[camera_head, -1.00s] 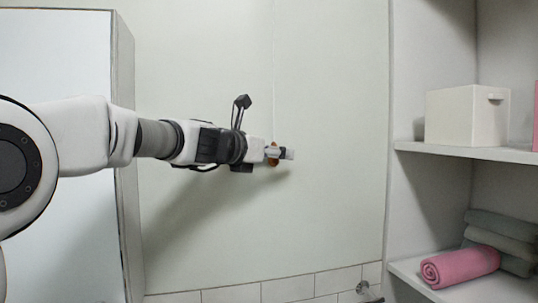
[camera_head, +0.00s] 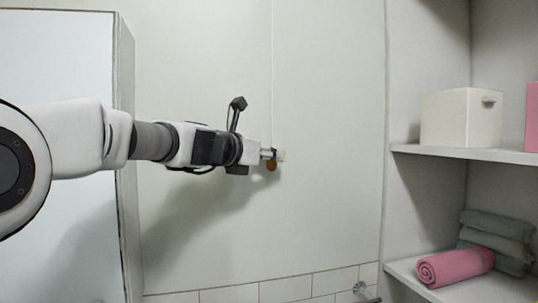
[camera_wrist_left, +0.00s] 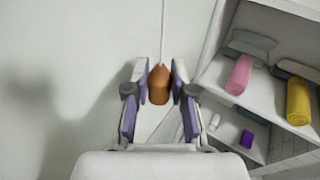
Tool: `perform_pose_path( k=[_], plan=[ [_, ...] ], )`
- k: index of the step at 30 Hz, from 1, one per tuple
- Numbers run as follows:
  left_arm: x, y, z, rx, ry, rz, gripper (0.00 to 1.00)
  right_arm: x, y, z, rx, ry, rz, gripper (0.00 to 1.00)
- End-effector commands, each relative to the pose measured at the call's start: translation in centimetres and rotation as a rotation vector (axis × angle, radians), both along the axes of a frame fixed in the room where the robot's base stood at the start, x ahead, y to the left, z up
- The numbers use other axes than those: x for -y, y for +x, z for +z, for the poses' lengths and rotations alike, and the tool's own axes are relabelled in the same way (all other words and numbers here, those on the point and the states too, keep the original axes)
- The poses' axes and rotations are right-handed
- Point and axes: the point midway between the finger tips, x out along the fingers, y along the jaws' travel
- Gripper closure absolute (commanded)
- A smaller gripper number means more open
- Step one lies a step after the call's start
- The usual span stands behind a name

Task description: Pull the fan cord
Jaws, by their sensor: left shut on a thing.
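The fan cord (camera_head: 273,80) is a thin pale line that hangs straight down in front of the plain wall. At its lower end is an orange-brown knob (camera_head: 271,165). My left gripper (camera_head: 272,154) reaches in from the left and is shut on the cord's end at the knob, most of which shows below the fingers. In the left wrist view the knob (camera_wrist_left: 160,86) sits between the two finger pads (camera_wrist_left: 160,80), with the cord (camera_wrist_left: 163,35) running up from it. The fan is out of view. My right gripper is not in view.
On the right, shelves (camera_head: 470,153) hold a white box (camera_head: 460,118), a rolled pink towel (camera_head: 455,267) and grey towels (camera_head: 500,230). A white cabinet (camera_head: 126,150) stands at the left behind my arm. A metal fixture (camera_head: 362,291) shows low on the tiled wall.

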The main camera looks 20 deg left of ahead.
Motion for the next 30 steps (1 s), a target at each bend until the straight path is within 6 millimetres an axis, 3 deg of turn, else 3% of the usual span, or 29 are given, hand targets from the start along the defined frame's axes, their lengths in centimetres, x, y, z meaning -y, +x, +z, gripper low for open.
perform_pose_path(
  k=[2,3,5,17,30],
  plan=[
    [0.0,0.1,-0.4,-0.003,0.001,0.0,1.0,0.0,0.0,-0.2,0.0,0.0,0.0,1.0],
    [0.0,0.1,-0.4,-0.003,0.001,0.0,0.69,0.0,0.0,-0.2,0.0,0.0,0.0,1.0],
    [0.0,0.1,-0.3,-0.003,0.001,0.0,0.48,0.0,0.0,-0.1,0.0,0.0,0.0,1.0],
    [0.1,0.1,0.4,0.001,0.002,-0.001,0.47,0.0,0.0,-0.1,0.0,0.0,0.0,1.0],
    [0.2,0.4,8.7,0.0,0.004,-0.003,0.47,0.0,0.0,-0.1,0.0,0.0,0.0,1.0]
  ],
)
